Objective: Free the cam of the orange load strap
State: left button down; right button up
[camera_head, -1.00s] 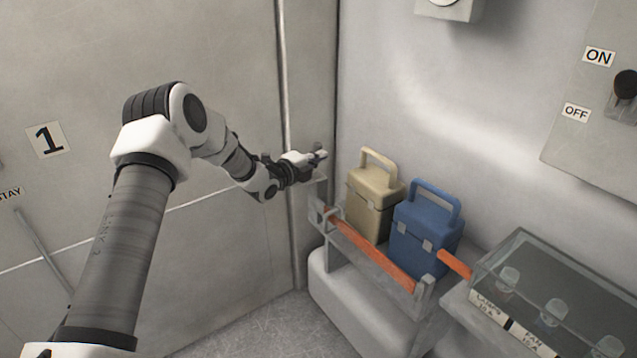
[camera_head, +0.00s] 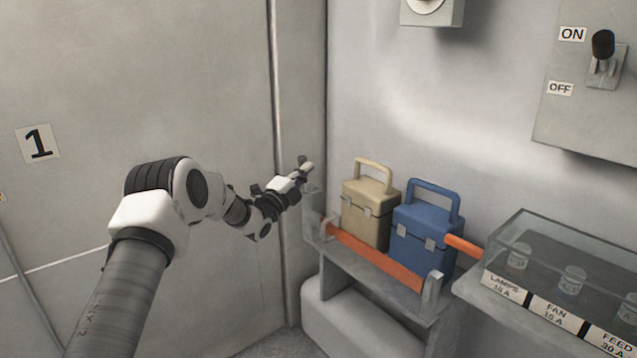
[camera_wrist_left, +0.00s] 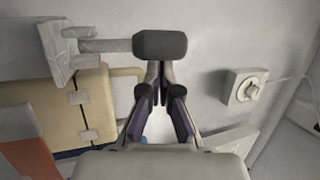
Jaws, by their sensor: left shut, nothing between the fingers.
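The orange load strap (camera_head: 372,257) runs across the front of a beige case (camera_head: 367,213) and a blue case (camera_head: 424,238) on a grey shelf. In the left wrist view, a grey block (camera_wrist_left: 56,52) carries a lever with a dark grip (camera_wrist_left: 160,44), which looks like the strap's cam lever. My left gripper (camera_head: 306,166) is above the strap's left end, by the shelf's left upright. It is shut and empty; its fingertips (camera_wrist_left: 160,72) appear just below the dark grip in the wrist view. I cannot tell if they touch it. My right gripper is not in view.
A glass-topped fuse box (camera_head: 560,262) stands right of the shelf (camera_head: 395,283). A switch panel (camera_head: 572,120) is on the right wall. A white dial (camera_wrist_left: 247,88) shows in the wrist view.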

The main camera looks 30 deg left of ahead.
pick_arm(q)
jog(key=t+b, duration=0.1)
jog(key=b, duration=0.1)
jog(key=s+f+n+t+b, duration=0.1)
jog(key=b, duration=0.1)
jog(key=shift+s+a+t+y+b, duration=0.15)
jog(key=shift+a+t+y+b, duration=0.15)
jog(key=shift+a+b, duration=0.1)
jog(key=shift+s, duration=0.1)
jog(key=v, duration=1.1)
jog(key=shift+s, duration=0.35)
jog(key=shift+f, duration=0.2)
